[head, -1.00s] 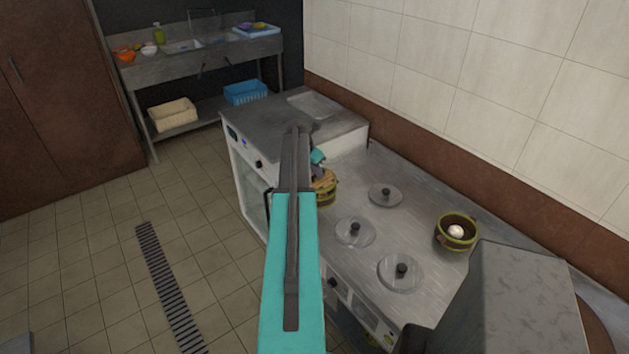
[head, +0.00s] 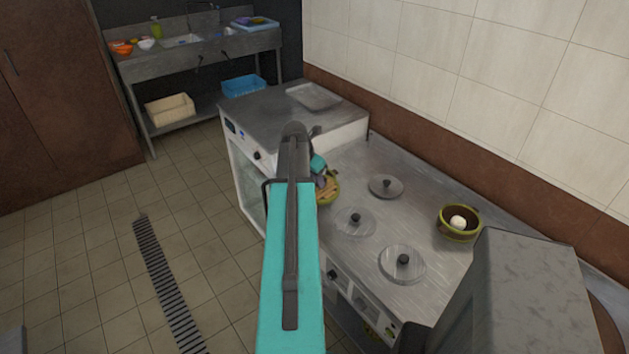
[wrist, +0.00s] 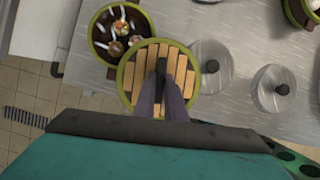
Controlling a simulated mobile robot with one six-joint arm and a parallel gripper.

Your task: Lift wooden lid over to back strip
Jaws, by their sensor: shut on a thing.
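The wooden lid (wrist: 133,78), round with pale slats and a dark upright handle, lies under my gripper in the wrist view. My gripper (wrist: 164,85) is shut on its handle, with both fingers pointing down. A green rim circles the slats; I cannot tell whether it belongs to the lid or to a pot beneath. In the head view the lid (head: 329,187) shows partly beside my gripper (head: 319,176), and my arm hides the rest. The back strip is likely the bare steel (head: 400,165) along the wall.
An open green-rimmed pot (wrist: 120,32) with dark contents stands beside the lid. Metal lids (head: 386,186), (head: 355,221), (head: 402,264) sit on the steel top. A green pot (head: 459,236) with a white ball stands right. A shallow tray (head: 313,97) lies on the far counter.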

